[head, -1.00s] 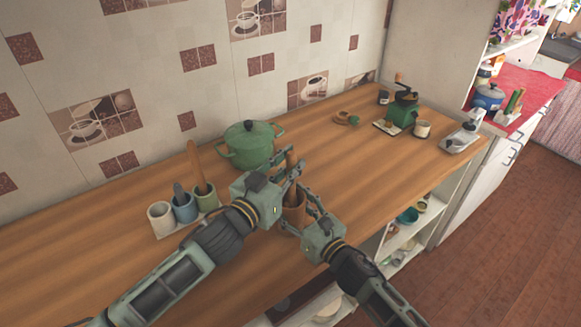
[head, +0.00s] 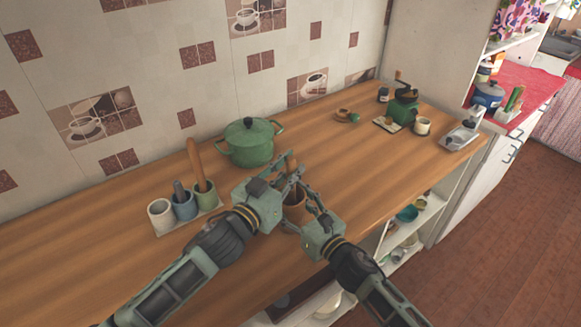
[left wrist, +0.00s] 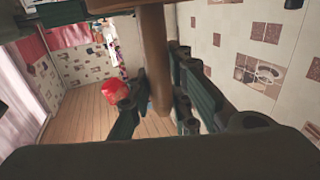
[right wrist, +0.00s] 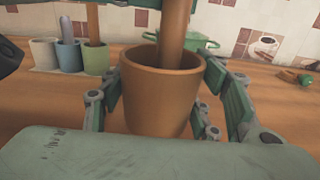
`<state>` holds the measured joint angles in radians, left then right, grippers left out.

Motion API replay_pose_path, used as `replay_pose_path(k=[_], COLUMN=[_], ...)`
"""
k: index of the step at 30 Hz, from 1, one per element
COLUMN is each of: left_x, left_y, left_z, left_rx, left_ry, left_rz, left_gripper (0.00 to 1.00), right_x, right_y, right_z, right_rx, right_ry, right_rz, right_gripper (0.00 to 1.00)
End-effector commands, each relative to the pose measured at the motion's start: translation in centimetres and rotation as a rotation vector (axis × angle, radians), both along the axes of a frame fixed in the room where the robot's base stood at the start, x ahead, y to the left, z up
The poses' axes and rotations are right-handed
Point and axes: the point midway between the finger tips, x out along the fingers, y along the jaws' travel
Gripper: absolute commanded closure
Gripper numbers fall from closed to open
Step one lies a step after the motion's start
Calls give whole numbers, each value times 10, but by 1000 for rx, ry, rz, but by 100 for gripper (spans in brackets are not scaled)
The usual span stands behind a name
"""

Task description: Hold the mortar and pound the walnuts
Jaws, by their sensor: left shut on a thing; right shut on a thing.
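The brown mortar (head: 294,206) stands on the wooden counter; it shows large in the right wrist view (right wrist: 160,98). My right gripper (head: 303,202) is shut around its sides. My left gripper (head: 291,177) is above the mortar and shut on the brown wooden pestle (head: 291,161). The pestle also shows between the fingers in the left wrist view (left wrist: 153,60). In the right wrist view the pestle (right wrist: 173,32) reaches down into the mortar's mouth. Its lower end is hidden inside. No walnuts show; the mortar's bottom is hidden.
A green lidded pot (head: 248,143) stands behind the mortar. White, blue and green cups (head: 160,214) with utensils stand to the left. A green grinder (head: 403,106), a small cup (head: 422,126) and a metal tray (head: 460,137) are at the far right.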

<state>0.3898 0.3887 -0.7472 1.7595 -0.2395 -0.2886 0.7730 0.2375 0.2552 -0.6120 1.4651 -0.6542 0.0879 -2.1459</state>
Motion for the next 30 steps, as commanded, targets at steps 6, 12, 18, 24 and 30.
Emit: replay_pose_path(k=[6, 12, 18, 24, 30], left_x=[0, 0, 0, 0, 0], left_y=[0, 0, 0, 0, 0], left_z=[-7, -8, -2, 11, 13], left_rx=[-1, 1, 2, 1, 0], left_ry=[0, 2, 3, 1, 0], left_rz=[0, 0, 1, 0, 0], left_gripper=[100, 100, 100, 100, 100], right_x=[0, 0, 0, 0, 0], right_y=[-1, 0, 0, -1, -1], right_z=[-1, 0, 0, 0, 0], right_rx=[-2, -2, -2, -2, -2], right_ry=[0, 0, 0, 0, 0], right_rz=[-1, -1, 0, -1, -1], right_gripper=[77, 77, 77, 77, 77])
